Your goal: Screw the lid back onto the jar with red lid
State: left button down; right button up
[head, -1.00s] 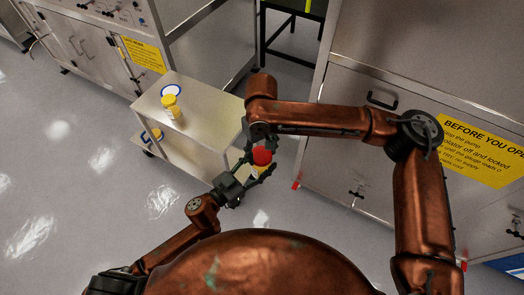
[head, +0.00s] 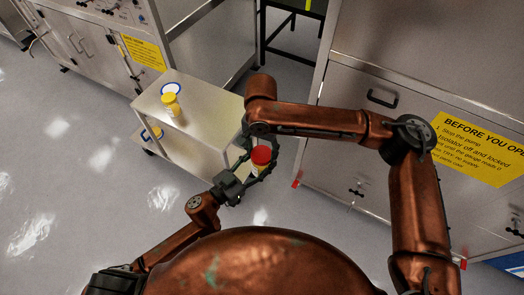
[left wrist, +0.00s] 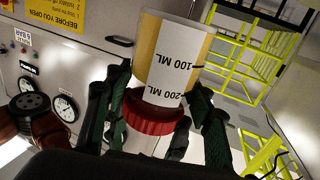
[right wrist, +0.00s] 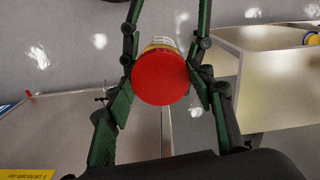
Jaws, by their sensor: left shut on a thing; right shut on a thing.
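The jar is whitish-yellow with a red lid (head: 261,155) at one end, held in the air between my two grippers. In the left wrist view the jar's body (left wrist: 172,58) shows "100 ML" and "200 ML" marks, with the red lid (left wrist: 152,115) against its end. My left gripper (head: 245,178) is shut on the jar from the lower left. My right gripper (right wrist: 165,72) is shut with a finger on each side of the red lid (right wrist: 160,78), whose flat top faces the right wrist camera. Whether the lid is fully seated cannot be told.
A steel cabinet (head: 345,150) with a yellow warning sign (head: 480,148) stands to the right. Open floor (head: 70,170) lies on the left.

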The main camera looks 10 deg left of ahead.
jog(key=m, duration=1)
jog(key=o, duration=0.9)
jog(key=shift+r, duration=2.25)
jog(key=shift+o, duration=0.2)
